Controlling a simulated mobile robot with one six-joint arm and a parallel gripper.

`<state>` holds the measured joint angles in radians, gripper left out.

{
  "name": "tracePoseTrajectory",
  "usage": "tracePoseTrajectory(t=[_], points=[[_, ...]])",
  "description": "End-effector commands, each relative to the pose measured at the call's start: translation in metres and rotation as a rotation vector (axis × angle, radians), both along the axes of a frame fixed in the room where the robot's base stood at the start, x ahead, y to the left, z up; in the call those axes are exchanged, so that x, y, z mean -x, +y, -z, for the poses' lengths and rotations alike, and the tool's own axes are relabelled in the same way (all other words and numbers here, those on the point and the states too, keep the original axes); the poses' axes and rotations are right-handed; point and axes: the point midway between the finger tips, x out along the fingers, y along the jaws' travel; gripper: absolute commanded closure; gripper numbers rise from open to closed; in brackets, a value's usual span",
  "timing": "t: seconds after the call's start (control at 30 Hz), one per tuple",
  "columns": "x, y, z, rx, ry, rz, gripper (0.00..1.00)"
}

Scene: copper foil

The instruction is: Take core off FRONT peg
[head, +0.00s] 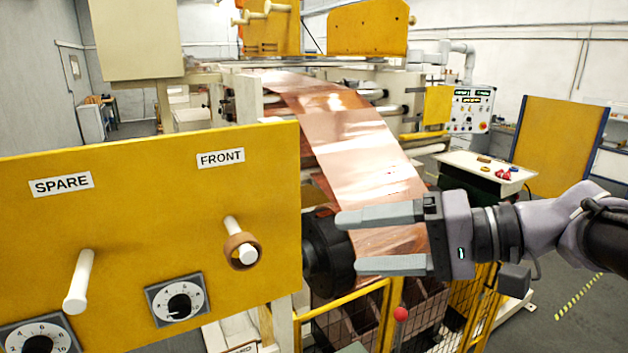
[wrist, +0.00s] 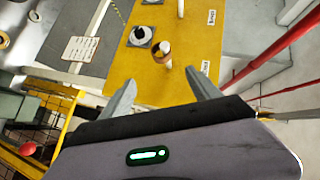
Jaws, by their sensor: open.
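A brown ring-shaped core (head: 241,252) hangs around the white FRONT peg (head: 232,226) on the yellow panel, under the FRONT label (head: 221,158). The peg's white tip sticks out through the core. In the wrist view the core (wrist: 161,49) sits on its peg, ahead of and between my fingers. My gripper (head: 350,241) is open and empty, to the right of the core and apart from it, with its fingers pointing left. In the wrist view my gripper (wrist: 160,90) shows its two fingers spread apart.
The SPARE peg (head: 79,280) is bare, under the SPARE label (head: 61,184). A dial (head: 178,299) sits below the FRONT peg. A black roller end (head: 328,252) and copper foil (head: 365,140) lie behind my fingers. A yellow rail and mesh guard (head: 440,318) stand below.

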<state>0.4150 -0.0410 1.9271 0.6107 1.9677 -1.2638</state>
Motion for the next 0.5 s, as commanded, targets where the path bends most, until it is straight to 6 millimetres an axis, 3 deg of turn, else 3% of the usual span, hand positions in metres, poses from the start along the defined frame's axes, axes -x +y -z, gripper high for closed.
tracePoseTrajectory(t=[0.07, 0.4, 0.5], points=[[-0.004, 0.004, -0.007, -0.013, -0.010, -0.004, 0.28], [-0.026, 0.092, 0.021, -0.011, -0.008, -0.008, 0.28], [-0.031, 0.107, 0.026, -0.012, -0.008, -0.005, 0.28]])
